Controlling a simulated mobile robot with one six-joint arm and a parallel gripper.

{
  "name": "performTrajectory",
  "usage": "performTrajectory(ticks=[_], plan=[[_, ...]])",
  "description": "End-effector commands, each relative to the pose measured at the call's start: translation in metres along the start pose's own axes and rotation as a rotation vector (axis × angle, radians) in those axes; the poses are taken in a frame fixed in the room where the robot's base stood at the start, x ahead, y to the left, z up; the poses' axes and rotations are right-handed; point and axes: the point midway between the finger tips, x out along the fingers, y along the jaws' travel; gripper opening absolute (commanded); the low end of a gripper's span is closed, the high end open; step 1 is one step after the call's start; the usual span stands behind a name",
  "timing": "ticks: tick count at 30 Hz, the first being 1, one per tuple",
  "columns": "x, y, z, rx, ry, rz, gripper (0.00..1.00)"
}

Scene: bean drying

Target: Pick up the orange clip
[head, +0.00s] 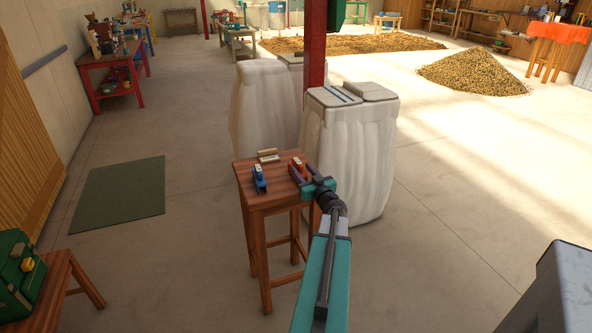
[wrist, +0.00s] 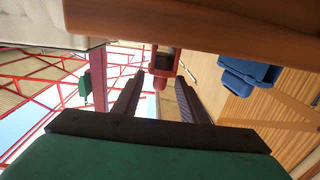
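A red-orange clip (head: 297,167) with a pale patch on top lies on the small wooden stool (head: 263,198), near its right side. It is the only thing on the stool near orange in colour. My gripper (head: 305,180) is at the stool's right edge, just in front of the clip. In the wrist view my gripper (wrist: 160,78) is open, its two dark fingers apart. The clip (wrist: 163,62) shows between and beyond the fingertips; I cannot tell whether they touch it.
A blue clip-like thing (head: 259,178) lies left of the red-orange one and also shows in the wrist view (wrist: 246,74). A beige piece (head: 267,155) lies behind them. Large white sacks (head: 347,155) and a red post (head: 314,50) stand close behind the stool.

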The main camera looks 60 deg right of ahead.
Motion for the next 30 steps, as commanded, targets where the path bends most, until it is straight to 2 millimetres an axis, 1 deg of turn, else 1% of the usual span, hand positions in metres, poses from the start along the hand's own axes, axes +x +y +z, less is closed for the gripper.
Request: performTrajectory(ticks=[1, 6, 18, 22, 26, 30], plan=[[0.006, 0.001, -0.001, 0.000, 0.000, -0.001, 0.39], [0.015, 0.000, 0.000, 0.001, -0.001, 0.000, 0.39], [0.016, 0.000, 0.000, 0.001, 0.000, 0.001, 0.39], [0.019, 0.001, -0.001, 0.001, 0.000, 0.001, 0.39], [0.027, 0.001, -0.002, 0.001, 0.000, 0.001, 0.39], [0.039, 0.002, -0.003, 0.001, -0.001, 0.001, 0.39]])
